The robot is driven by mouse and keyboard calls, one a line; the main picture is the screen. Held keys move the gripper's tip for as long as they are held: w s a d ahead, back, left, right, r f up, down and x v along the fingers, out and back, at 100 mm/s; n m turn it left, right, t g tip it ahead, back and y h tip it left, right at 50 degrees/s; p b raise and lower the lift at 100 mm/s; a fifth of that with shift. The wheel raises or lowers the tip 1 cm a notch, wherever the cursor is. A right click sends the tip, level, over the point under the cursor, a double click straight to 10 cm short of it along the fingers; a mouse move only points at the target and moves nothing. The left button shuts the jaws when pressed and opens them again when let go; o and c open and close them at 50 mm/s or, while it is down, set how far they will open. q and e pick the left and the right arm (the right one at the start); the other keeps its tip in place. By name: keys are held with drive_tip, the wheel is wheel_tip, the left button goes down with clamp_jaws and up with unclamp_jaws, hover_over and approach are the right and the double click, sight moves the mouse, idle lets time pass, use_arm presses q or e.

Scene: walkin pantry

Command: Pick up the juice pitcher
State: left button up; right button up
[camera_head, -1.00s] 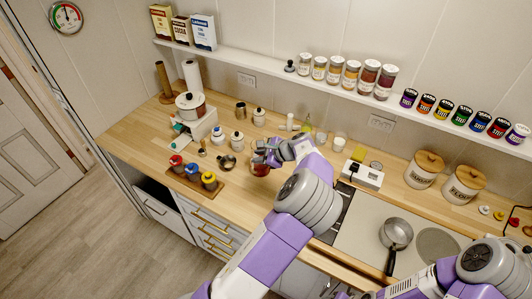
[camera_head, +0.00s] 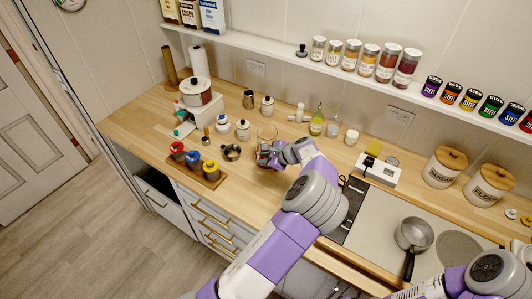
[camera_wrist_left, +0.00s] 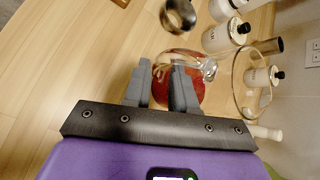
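The juice pitcher is clear glass with red juice inside. In the left wrist view the pitcher (camera_wrist_left: 203,70) lies just beyond my fingers, its red body partly hidden behind the right-hand finger. In the head view my left gripper (camera_head: 268,153) is down at the pitcher on the wooden counter and hides most of it. In the left wrist view my left gripper (camera_wrist_left: 160,88) has its two fingers apart, with a gap between them. The pitcher's near side shows behind that gap; contact cannot be told. My right gripper is out of the picture.
A dark metal cup (camera_head: 231,152), white jars (camera_head: 243,130) and a wooden tray (camera_head: 212,182) of colored bottles are to the left. A green bottle (camera_head: 317,121) is to the right. Bare counter (camera_head: 248,195) lies in front.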

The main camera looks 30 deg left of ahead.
use_arm(q)
drive_tip(key=x, duration=0.4)
drive_tip(key=shift+f, duration=0.45)
drive_tip(key=shift+r, duration=0.1)
clamp_jaws()
drive_tip(key=shift+w+r, duration=0.15)
idle(0.7)
